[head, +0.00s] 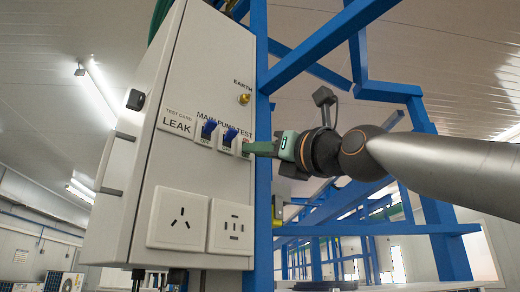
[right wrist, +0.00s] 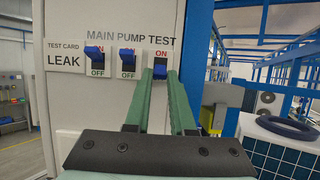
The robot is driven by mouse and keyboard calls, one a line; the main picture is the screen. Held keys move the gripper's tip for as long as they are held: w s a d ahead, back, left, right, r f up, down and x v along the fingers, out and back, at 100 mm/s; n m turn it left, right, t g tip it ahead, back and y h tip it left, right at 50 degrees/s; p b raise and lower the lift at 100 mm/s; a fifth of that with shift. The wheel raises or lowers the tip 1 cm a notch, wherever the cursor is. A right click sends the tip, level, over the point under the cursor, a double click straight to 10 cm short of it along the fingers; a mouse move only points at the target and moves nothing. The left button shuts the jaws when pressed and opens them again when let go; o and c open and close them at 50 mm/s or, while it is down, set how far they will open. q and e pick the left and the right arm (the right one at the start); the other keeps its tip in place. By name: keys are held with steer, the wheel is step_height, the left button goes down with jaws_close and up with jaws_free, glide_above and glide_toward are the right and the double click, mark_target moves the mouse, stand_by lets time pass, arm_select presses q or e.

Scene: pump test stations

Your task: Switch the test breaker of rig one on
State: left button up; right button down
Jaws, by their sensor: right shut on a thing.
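A light grey control box (head: 140,200) carries a row of three blue-lever breakers under the words MAIN PUMP TEST. The test breaker (right wrist: 160,70) is the rightmost; its blue lever sits low, with the ON mark clear above it and its lower part hidden. The main breaker (right wrist: 95,54) and pump breaker (right wrist: 128,56) have raised levers, with OFF showing below. My right gripper (head: 250,147) reaches in from the right. In the right wrist view its green fingers (right wrist: 160,82) are shut on the test breaker's lever. My left gripper is not in view.
A test card marked LEAK (right wrist: 65,59) is left of the breakers. Sockets (head: 178,220) sit below and a brass earth stud (head: 244,98) above. A blue frame post (head: 262,190) stands close along the box's right edge.

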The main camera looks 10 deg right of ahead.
steer(key=shift+r, duration=0.15)
steer(key=shift+s+d+r+g+h+p, duration=0.1)
steer(key=shift+r+g+h+p, duration=0.25)
steer(key=shift+g, duration=0.2)
steer(key=shift+s+d+r+g+h+p, duration=0.1)
steer(key=shift+r+g+h+p, duration=0.2)
steer(key=shift+g, duration=0.25)
steer(key=c, duration=0.8)
jaws_free()
steer(key=shift+a+f, duration=0.1)
steer(key=shift+f, duration=0.05)
steer(key=shift+o, duration=0.2)
